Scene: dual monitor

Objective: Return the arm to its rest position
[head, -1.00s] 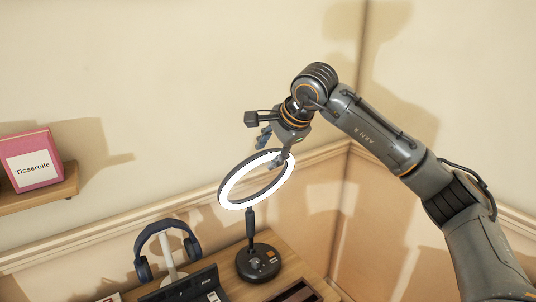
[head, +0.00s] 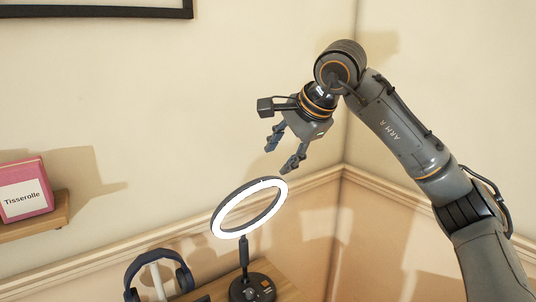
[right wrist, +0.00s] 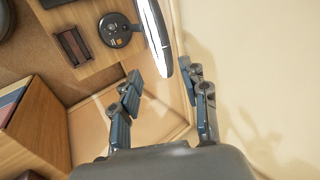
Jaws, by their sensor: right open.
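My right arm (head: 400,130) reaches in from the right and bends down at its wrist. My right gripper (head: 279,158) is open and empty, with its fingers pointing down and left. It is above the lit ring lamp (head: 244,252), with a gap in the picture between the fingertips and the ring. In the right wrist view, the spread fingers of the right gripper (right wrist: 164,76) have nothing between them at the tips. The lamp's round black base (right wrist: 119,30) stands on the desk, and part of its ring shows beside it. My left gripper is not in view.
Blue headphones (head: 158,268) hang on a stand left of the lamp. A pink tissue box (head: 24,190) sits on a wall shelf (head: 40,220). A dark tray (right wrist: 73,46) lies on the desk near the lamp base. Walls meet in a corner behind the arm; open air surrounds the gripper.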

